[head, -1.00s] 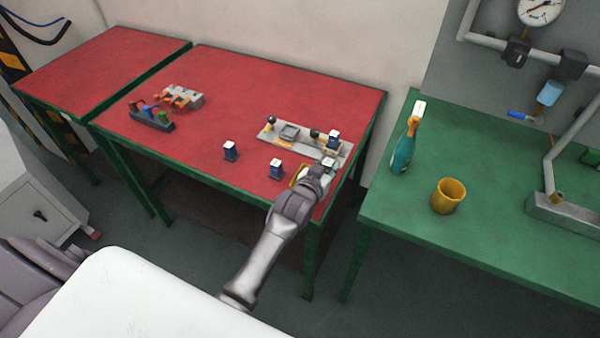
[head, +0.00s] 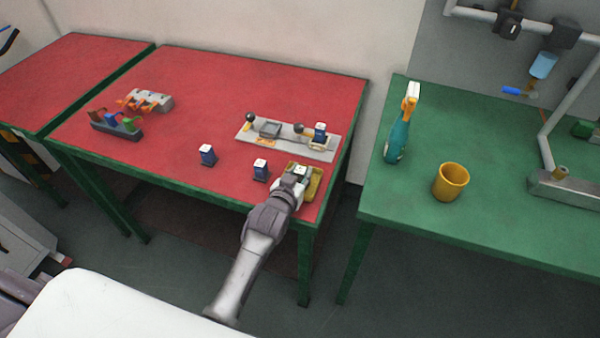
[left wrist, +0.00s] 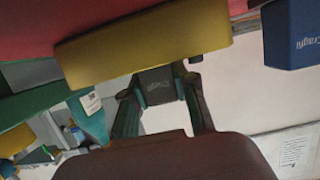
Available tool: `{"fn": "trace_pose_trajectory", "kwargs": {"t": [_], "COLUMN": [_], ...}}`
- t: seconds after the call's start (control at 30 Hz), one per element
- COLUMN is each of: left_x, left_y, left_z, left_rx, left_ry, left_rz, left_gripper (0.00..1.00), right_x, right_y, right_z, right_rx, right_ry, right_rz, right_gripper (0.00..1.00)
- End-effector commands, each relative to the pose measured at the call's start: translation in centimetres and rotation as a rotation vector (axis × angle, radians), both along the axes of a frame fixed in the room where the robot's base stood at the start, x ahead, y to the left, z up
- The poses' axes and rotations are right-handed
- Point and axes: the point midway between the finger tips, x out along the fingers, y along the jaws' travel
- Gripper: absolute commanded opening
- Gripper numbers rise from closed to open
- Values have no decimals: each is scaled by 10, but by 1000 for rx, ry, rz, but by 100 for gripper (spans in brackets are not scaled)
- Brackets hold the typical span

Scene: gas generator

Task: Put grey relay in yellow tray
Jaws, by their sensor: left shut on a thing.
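The yellow tray (head: 316,184) sits at the front right corner of the red table, partly covered by my left gripper (head: 297,177). In the left wrist view the tray (left wrist: 145,45) is a large yellow wall just beyond the fingers. My left gripper (left wrist: 162,108) is shut on the dark grey relay (left wrist: 158,88), which has white lettering. In the head view the relay's light top (head: 301,170) shows at the fingertips, over or at the tray; its exact height above the tray cannot be told. My right gripper is not in view.
Blue relays stand left of the tray (head: 260,171), (head: 208,156), and one on the grey board (head: 320,131) behind it. An orange and grey fixture (head: 150,100) is at the left. A spray bottle (head: 397,138) and yellow cup (head: 451,182) stand on the green table.

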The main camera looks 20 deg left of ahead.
Motion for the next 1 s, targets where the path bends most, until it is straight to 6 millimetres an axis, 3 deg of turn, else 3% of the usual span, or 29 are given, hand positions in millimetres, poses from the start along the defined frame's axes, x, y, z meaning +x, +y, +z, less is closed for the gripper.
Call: {"fn": "trace_pose_trajectory", "kwargs": {"t": [0.07,0.1,0.23,0.6,0.77,1.0], "left_x": [0,0,0,0,-24,-75], "left_y": [0,0,0,0,1,3], "left_z": [-3,-3,-3,4,8,23], "left_rx": [0,0,0,0,1,0], "left_ry": [-1,0,0,-1,0,1], "left_rz": [0,0,0,0,0,0], "left_gripper": [0,32,53,53,53,53], "right_x": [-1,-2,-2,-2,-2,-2], "right_y": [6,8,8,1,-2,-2], "right_z": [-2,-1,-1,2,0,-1], "right_rx": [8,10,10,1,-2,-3], "right_ry": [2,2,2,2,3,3], "right_rz": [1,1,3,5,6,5], "right_gripper": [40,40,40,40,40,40]}}
